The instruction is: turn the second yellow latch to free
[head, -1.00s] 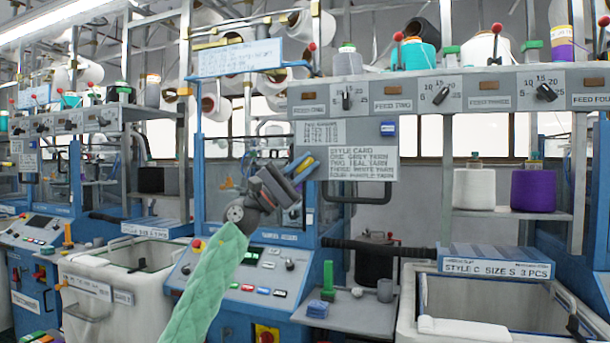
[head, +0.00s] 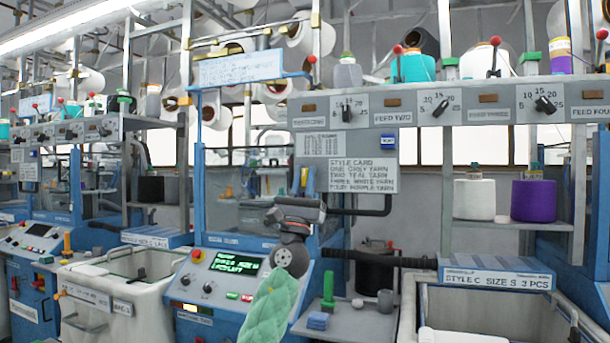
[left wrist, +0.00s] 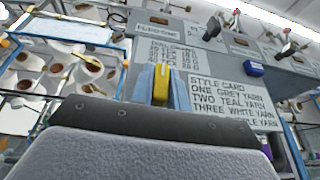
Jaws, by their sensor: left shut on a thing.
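My left gripper (head: 307,178) is in front of the blue knitting machine (head: 205,190), left of the style card. It is shut on a narrow yellow piece, which looks like a yellow latch (left wrist: 161,85). In the left wrist view the yellow piece stands nearly upright between the two blue fingers. I cannot tell from these frames which latch in the row it is. The gripper's dark body hides the lower part of the hold. No other yellow latch shows clearly. My right gripper is out of view.
The style card (head: 363,176) hangs just right of the gripper. A shelf rail with feed dials (head: 440,103) runs above. Below are the control panel (head: 236,263), a small grey shelf (head: 345,322) with a green item, and a white bin (head: 480,305) at right.

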